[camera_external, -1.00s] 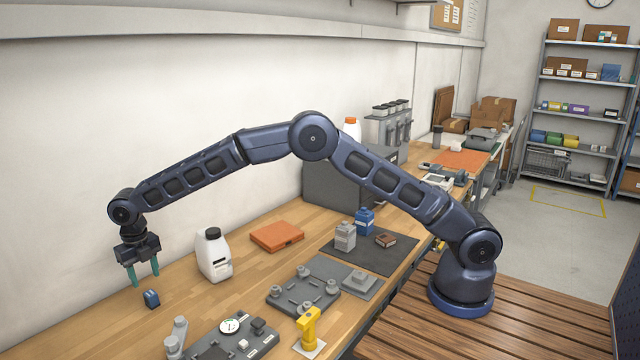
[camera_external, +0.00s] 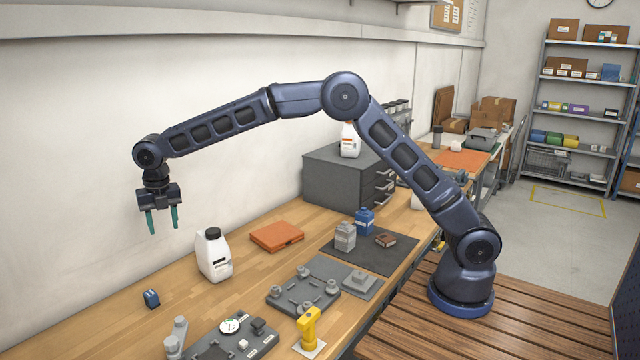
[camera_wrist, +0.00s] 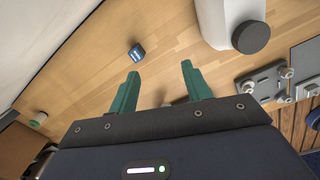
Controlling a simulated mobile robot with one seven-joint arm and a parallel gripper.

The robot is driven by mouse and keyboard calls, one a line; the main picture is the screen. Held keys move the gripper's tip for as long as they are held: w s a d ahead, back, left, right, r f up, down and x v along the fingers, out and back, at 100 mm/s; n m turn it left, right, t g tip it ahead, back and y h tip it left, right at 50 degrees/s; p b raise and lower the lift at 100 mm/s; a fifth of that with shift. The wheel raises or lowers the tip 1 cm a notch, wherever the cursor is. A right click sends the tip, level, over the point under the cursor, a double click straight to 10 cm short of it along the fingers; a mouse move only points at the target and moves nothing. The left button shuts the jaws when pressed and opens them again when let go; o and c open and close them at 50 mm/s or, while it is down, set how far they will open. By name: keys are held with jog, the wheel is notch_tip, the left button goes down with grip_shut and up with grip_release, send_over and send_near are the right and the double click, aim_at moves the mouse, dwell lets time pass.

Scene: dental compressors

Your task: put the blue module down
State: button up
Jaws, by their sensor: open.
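The small blue module (camera_external: 151,298) lies on the wooden bench top, near its left end, left of the white bottle. It also shows in the wrist view (camera_wrist: 137,53), ahead of the left fingertip and apart from it. My gripper (camera_external: 162,221) is open and empty, raised well above the bench and the module. In the wrist view its two green fingers (camera_wrist: 159,76) are spread with nothing between them.
A white bottle (camera_external: 213,256) with a dark cap stands right of the module. An orange case (camera_external: 277,236), a grey fixture plate (camera_external: 303,291) and a yellow tool (camera_external: 309,328) are farther right. Bare bench (camera_external: 172,278) lies around the module.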

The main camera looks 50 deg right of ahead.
jog(key=s+d+r+m+t, duration=0.1)
jog(key=s+d+r+m, duration=0.45)
jog(key=d, duration=0.55)
jog(key=s+d+r+m, duration=0.5)
jog(key=s+d+r, duration=0.15)
jog(key=d, duration=0.45)
jog(key=s+d+r+m+t, duration=0.1)
jog(key=s+d+r+m, duration=0.5)
jog(key=d, duration=0.5)
jog(key=s+d+r+m+t, duration=0.1)
jog(key=s+d+m, duration=0.6)
jog(key=s+d, duration=0.5)
jog(key=s+d+f+m, duration=0.2)
jog(key=s, duration=0.3)
jog(key=s+d+f+m, duration=0.2)
jog(key=s+m, duration=0.1)
jog(key=s, duration=0.3)
jog(key=s+d+f+m+t, duration=0.1)
jog(key=s+d+f+m, duration=0.1)
jog(key=s, duration=0.3)
jog(key=shift+s+f+m, duration=0.35)
jog(key=shift+f+m, duration=0.15)
jog(key=shift+m, duration=0.25)
